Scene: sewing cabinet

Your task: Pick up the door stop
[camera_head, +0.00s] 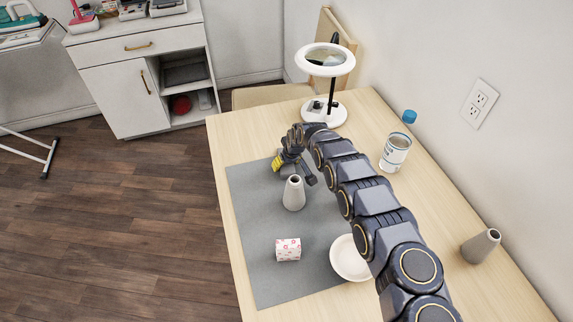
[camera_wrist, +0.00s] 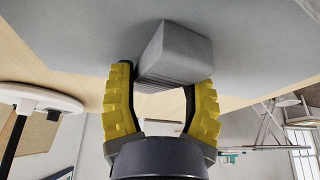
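The door stop (camera_wrist: 178,50) is a plain grey wedge-like block with a ridged end, in the wrist view at the top centre, on the grey mat. My gripper (camera_wrist: 165,82) has two yellow padded fingers spread apart, with the block's ridged end at and between their tips. Whether the pads touch the block cannot be told. In the head view my gripper (camera_head: 283,163) is low over the far part of the mat. There the block is mostly hidden by my gripper and the grey on grey.
A grey vase (camera_head: 293,194) stands close to my gripper on the mat (camera_head: 258,260).

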